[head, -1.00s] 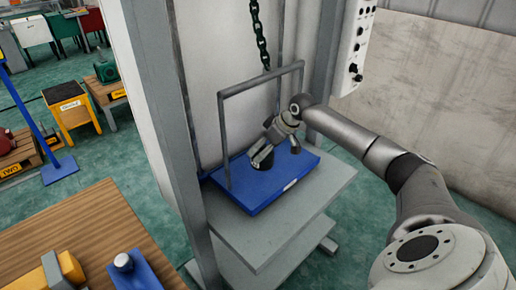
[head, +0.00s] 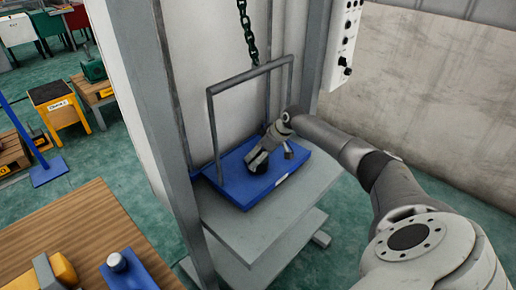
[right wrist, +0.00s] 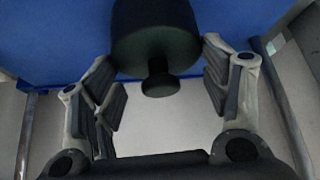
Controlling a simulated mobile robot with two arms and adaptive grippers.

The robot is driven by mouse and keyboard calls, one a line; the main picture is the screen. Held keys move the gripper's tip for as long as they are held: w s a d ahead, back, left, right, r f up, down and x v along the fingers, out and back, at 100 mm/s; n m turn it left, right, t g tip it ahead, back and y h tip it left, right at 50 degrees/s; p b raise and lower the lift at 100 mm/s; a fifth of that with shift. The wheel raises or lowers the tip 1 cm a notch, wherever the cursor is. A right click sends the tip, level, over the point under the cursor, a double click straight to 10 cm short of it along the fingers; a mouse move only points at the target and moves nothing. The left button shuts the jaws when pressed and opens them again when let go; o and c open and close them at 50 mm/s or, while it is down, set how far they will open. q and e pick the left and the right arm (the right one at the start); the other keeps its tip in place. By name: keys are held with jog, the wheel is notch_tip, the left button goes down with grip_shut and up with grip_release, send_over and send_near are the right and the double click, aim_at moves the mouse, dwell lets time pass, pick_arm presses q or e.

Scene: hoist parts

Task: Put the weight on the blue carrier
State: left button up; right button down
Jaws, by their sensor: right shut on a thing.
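The weight (right wrist: 155,40) is a dark cylinder with a small knob, and the right wrist view shows it between my right gripper's two fingers. My right gripper (head: 256,164) is shut on its sides. In the head view the weight (head: 258,169) is partly hidden by the fingers. It is over the blue carrier (head: 235,194), a flat blue platform with a grey frame hung from a chain. It looks at or very near the carrier's surface; I cannot tell if they touch. My left gripper is not in view.
A grey shelf stand (head: 235,225) is under the carrier, with a grey post (head: 172,110) at its left. A control box (head: 343,45) hangs at the right. A wooden table (head: 55,225) holds a blue block with a silver knob (head: 117,261).

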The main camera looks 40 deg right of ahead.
jog(key=shift+w+d, duration=0.1)
jog(key=shift+w, duration=0.1)
jog(key=c, duration=0.5)
grip_release()
jog(key=shift+s+f, duration=0.25)
jog(key=shift+f, duration=0.1)
jog(key=shift+c, duration=0.2)
jog(key=o, duration=0.4)
jog(key=shift+r, duration=0.15)
jog(key=shift+c, duration=0.2)
jog(key=v, duration=1.2)
jog(key=shift+b, duration=0.3)
